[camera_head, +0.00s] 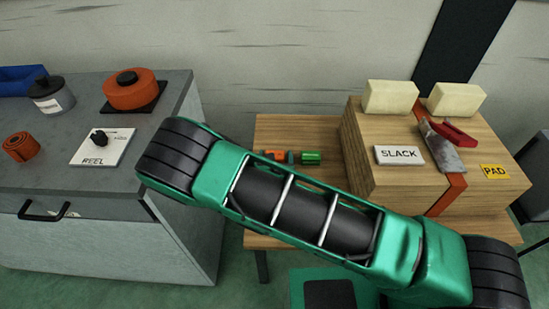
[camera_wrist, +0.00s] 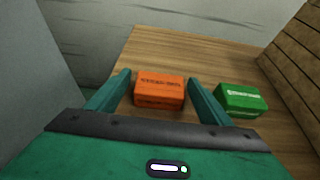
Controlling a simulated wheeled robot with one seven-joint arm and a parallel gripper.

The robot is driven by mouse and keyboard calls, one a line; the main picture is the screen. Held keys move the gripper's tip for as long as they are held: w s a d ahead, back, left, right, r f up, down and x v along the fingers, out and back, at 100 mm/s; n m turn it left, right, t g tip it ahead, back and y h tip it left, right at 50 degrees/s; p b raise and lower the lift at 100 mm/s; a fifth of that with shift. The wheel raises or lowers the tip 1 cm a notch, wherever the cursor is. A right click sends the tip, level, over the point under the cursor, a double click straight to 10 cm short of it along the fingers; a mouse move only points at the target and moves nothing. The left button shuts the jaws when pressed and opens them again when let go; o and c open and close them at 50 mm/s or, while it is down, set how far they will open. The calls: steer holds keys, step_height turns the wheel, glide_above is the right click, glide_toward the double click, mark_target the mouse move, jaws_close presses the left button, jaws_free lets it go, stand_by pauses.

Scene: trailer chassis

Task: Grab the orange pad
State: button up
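The orange pad (camera_wrist: 160,90) is a small block with dark lettering on its top, lying on a wooden table. In the wrist view it sits between the two teal fingers of my gripper (camera_wrist: 158,77). The fingers are apart, with a narrow gap visible on each side of the pad; whether they are level with it is hard to tell. In the head view, part of the orange pad (camera_head: 274,155) shows just past my arm, which hides most of my gripper. A green block (camera_wrist: 240,100) lies right of the right finger; it also shows in the head view (camera_head: 311,158).
A wooden block stack (camera_head: 360,155) rises on the right of the table (camera_head: 270,130), bearing an orange strap (camera_head: 447,195), cream blocks and SLACK and PAD labels. A grey cabinet (camera_head: 120,250) with a reel and containers stands left.

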steer(key=c, duration=1)
steer(key=shift+o, duration=0.2)
steer(key=shift+r, duration=0.1)
